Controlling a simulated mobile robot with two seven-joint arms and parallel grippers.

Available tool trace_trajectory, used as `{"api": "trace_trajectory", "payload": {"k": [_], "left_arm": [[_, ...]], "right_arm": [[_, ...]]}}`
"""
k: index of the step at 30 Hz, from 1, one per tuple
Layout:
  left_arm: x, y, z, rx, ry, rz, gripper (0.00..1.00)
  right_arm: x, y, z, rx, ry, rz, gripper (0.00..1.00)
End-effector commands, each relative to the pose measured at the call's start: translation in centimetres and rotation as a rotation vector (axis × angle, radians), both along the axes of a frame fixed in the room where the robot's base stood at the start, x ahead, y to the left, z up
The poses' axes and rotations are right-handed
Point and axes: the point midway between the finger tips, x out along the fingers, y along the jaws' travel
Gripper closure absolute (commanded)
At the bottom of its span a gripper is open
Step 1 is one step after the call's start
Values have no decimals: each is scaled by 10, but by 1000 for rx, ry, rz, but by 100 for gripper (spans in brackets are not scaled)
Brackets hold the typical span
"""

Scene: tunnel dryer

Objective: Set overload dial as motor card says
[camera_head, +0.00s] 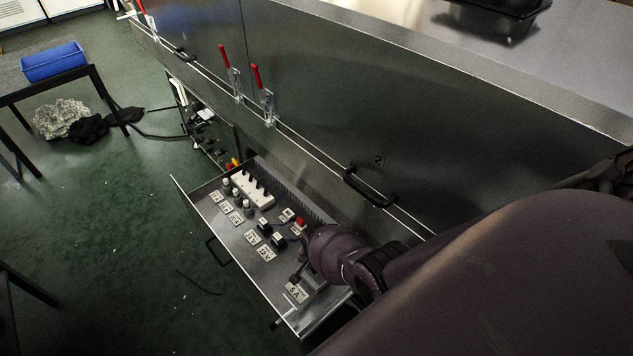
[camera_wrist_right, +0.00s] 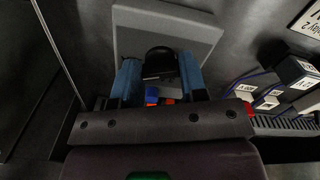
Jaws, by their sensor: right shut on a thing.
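The black dial (camera_wrist_right: 160,62) stands on a grey square unit (camera_wrist_right: 205,38) in the right wrist view. My right gripper (camera_wrist_right: 158,75) has its two blue fingers on either side of the dial and is shut on it. In the head view my right gripper (camera_head: 299,272) reaches down into the open drawer near its front right end and hides the dial. A white card marked 5 A (camera_head: 296,293) lies beside it. A partly cut-off printed card (camera_wrist_right: 309,20) shows at the wrist view's top right; I cannot tell if it is the motor card. My left gripper is not in view.
The metal drawer (camera_head: 192,201) is pulled out and holds labelled switches, fuses (camera_head: 235,194) and a red button (camera_head: 299,221). Behind it stands the steel dryer wall with a black handle (camera_head: 370,187) and red-handled clamps (camera_head: 257,78).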

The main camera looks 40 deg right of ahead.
Motion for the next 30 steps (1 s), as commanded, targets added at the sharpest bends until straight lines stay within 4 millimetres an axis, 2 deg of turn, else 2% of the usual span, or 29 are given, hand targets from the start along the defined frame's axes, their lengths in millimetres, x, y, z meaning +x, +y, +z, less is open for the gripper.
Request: {"api": "trace_trajectory", "payload": {"k": [10,26,27,30], "left_arm": [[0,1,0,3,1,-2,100],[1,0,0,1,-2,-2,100],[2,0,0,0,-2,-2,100],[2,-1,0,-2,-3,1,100]], "right_arm": [[0,1,-1,1,2,-134,84],[0,1,-1,1,2,-156,84],[0,1,-1,1,2,-156,56],[0,1,-1,1,2,-155,41]]}}
